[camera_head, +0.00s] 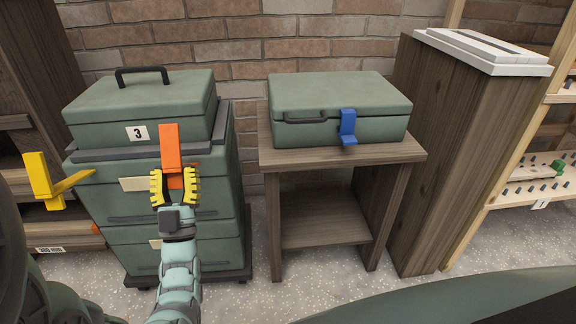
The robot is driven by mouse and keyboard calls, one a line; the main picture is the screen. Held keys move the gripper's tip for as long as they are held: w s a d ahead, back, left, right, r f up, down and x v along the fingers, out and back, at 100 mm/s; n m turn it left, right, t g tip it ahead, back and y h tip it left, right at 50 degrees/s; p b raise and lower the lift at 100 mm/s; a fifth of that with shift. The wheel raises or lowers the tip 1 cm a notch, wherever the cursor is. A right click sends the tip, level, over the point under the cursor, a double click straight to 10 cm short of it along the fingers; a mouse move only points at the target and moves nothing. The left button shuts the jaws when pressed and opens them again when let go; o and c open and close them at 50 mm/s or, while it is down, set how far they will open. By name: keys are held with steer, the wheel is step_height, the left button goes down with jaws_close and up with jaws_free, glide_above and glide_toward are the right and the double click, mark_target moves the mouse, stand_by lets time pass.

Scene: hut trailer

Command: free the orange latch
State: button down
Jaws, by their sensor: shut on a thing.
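The orange latch (170,143) is an upright flat tab on the front of the green case marked 3 (141,103), at the left of the view. The case sits on top of a green drawer cabinet (223,190). My gripper (174,182) has its yellow toothed jaws on either side of the latch's lower part and is shut on it. The upper part of the latch rises above the jaws. The lower end of the latch is partly hidden by the jaws and wrist.
A second green case (330,95) with a blue latch (348,125) rests on a wooden table (390,153) to the right. A yellow latch-like piece (42,180) juts out at far left. A tall wooden box (450,130) and a shelf with pegs (520,188) stand at right.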

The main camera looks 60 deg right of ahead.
steer(key=shift+s+a+f+b, duration=0.2)
steer(key=shift+f+b, duration=0.1)
steer(key=shift+f, duration=0.4)
steer(key=shift+s+a+f+b, duration=0.1)
steer(key=shift+a+f+b, duration=0.15)
steer(key=shift+f, duration=0.4)
steer(key=c, duration=0.5)
jaws_free()
steer(key=shift+c, duration=0.2)
steer(key=s+a+f, duration=0.3)
steer(key=s+a, duration=0.7)
steer(key=a, duration=0.1)
steer(key=shift+a+f, duration=0.35)
steer(key=shift+a, duration=0.05)
steer(key=shift+r, duration=0.1)
